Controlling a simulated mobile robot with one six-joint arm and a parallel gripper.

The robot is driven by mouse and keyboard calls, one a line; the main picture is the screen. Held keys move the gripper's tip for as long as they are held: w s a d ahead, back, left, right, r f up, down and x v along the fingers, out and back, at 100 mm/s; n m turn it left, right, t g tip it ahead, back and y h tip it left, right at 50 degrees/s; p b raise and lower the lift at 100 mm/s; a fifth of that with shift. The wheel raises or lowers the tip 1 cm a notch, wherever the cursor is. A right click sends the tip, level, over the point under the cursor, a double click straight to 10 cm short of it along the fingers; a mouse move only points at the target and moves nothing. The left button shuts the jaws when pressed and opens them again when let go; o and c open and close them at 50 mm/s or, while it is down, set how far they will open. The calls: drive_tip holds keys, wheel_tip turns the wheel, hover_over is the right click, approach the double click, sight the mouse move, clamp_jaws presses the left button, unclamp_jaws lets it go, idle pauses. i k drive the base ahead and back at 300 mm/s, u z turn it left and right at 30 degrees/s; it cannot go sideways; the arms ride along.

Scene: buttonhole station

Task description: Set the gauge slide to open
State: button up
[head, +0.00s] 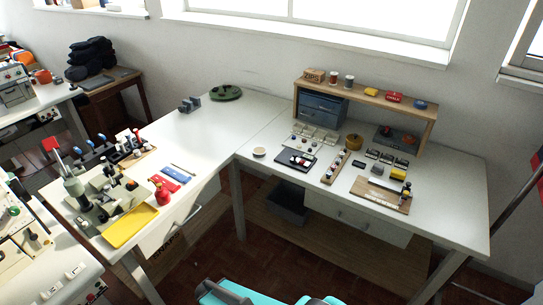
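I cannot tell for sure which item is the gauge slide. A flat wooden board (364,188) with a pale strip lies near the front of the right-hand table, and a small dark upright piece (406,190) stands at its right end. It may be the gauge slide, but its markings and setting are too small to read. Teal and dark parts at the bottom edge seem to be mine. My gripper is not in view.
On the right-hand table (455,205), a wooden shelf (437,122) stands behind small devices and trays. Floor shows in front of the right-hand table.

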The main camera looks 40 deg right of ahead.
sight(294, 160)
drive_tip(key=u, duration=0.65)
drive_tip(key=k, duration=1.45)
drive_tip(key=z, duration=0.65)
drive_tip(key=i, duration=1.55)
drive_tip(key=u, duration=0.45)
